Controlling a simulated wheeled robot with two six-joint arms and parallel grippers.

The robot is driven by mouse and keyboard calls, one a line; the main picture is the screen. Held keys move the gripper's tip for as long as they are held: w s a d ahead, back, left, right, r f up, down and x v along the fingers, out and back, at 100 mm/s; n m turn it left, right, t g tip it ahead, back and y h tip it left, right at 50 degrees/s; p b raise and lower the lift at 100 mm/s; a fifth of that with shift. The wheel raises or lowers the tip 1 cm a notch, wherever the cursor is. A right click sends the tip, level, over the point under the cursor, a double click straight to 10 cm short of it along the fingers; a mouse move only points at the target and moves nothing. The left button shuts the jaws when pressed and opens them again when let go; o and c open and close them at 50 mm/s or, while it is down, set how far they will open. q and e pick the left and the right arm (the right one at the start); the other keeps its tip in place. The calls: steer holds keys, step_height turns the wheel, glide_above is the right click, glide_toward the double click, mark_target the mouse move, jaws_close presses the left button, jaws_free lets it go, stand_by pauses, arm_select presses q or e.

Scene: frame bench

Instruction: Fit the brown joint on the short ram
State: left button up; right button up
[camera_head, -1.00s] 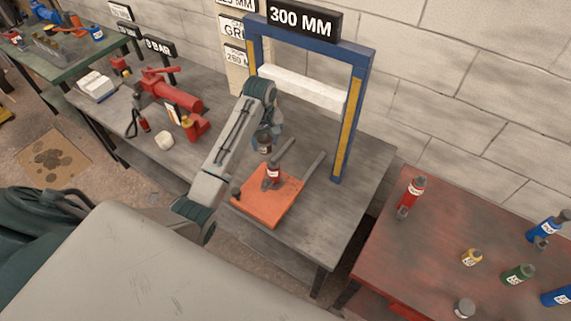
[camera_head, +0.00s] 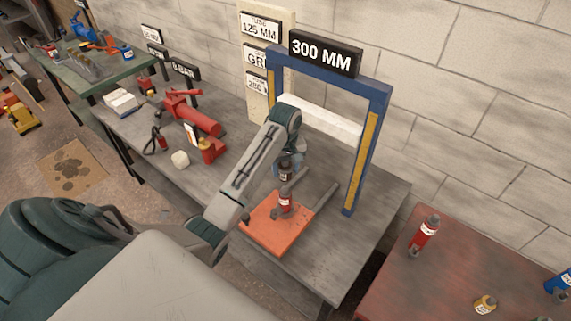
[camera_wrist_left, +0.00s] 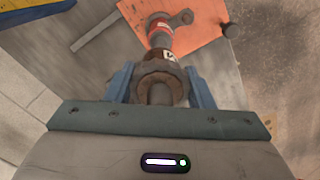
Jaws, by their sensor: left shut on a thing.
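My left gripper (camera_head: 287,168) is shut on the brown joint (camera_wrist_left: 160,86), whose rusty round collar sits between the two blue fingers in the left wrist view. The short ram (camera_head: 285,205) is a small red cylinder with a grey top, upright on the orange plate (camera_head: 262,232). It also shows in the left wrist view (camera_wrist_left: 160,38), just beyond the joint. The joint is over the ram's top, roughly in line with it. I cannot tell whether they touch, as the joint hides part of the meeting place. My right gripper is not in view.
A blue press frame (camera_head: 366,150) with a white crossbar and a "300 MM" sign stands behind the plate. A red pump (camera_head: 198,122) is to the left on the grey bench (camera_head: 330,265).

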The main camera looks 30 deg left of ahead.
mark_target(285, 188)
arm_select(q)
step_height(285, 188, down, 2)
steer(key=shift+f, duration=0.25)
steer(key=shift+f+b, duration=0.3)
steer(key=shift+f, duration=0.2)
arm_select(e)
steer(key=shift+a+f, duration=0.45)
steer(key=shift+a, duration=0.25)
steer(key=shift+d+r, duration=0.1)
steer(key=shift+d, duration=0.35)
arm_select(q)
steer(key=shift+p, duration=0.65)
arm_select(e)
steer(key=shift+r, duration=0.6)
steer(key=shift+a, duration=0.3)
arm_select(q)
steer(key=shift+f, duration=0.15)
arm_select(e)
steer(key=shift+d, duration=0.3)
arm_select(q)
steer(key=shift+f+b, duration=0.3)
steer(key=shift+f, duration=1.45)
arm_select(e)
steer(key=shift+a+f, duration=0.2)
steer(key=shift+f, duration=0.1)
